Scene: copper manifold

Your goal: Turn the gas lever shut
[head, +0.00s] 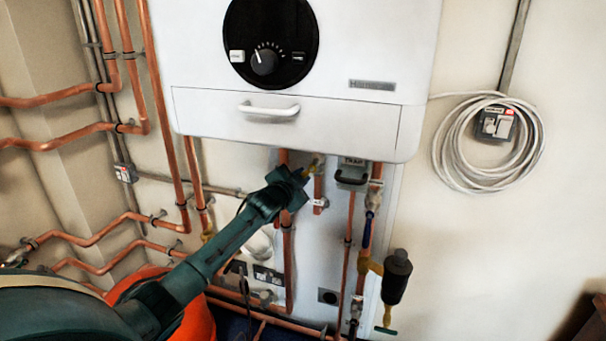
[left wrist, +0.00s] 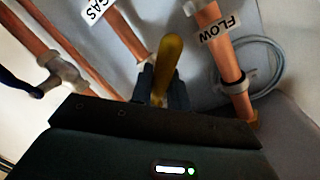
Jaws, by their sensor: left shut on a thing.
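The yellow gas lever (left wrist: 168,55) stands up between the two dark fingers of my left gripper (left wrist: 162,88) in the left wrist view. The fingers are shut on its lower part, and its rounded end sticks out beyond them. A copper pipe (left wrist: 128,32) with a white GAS label (left wrist: 98,10) runs down to the lever. In the head view my left gripper (head: 305,175) is under the boiler's lower edge, and a small yellow bit of the lever (head: 315,166) shows at its tip. The valve body is mostly hidden. My right gripper does not show.
The white boiler (head: 290,130) hangs just above the gripper. A copper pipe labelled FLOW (left wrist: 222,55) runs close beside the lever. A black cylinder (head: 397,277) and a coiled white cable (head: 456,150) are to the right. An orange round object (head: 196,318) is below my arm.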

